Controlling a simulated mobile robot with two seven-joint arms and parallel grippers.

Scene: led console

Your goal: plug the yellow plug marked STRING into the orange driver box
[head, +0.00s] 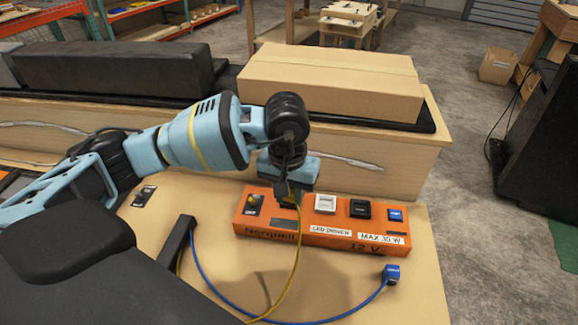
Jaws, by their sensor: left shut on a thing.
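The orange driver box (318,238) lies on the tan tabletop, labelled LED DRIVER and MAX 30 W. Its top carries a black and yellow part at the left end, then a white, a black and a blue socket. My left gripper (291,197) points down over the left half of the box, left of the white socket, shut on the yellow plug (298,197). The fingers hide most of the plug, so its marking and any contact with the box cannot be told. A yellow cable (296,255) hangs from it. My right gripper is out of view.
A blue plug (391,273) on a blue cable (225,297) lies on the tabletop (415,297) in front of the box. A cardboard box (330,80) stands on the raised wooden ledge behind. A small dark plate (144,196) lies at left.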

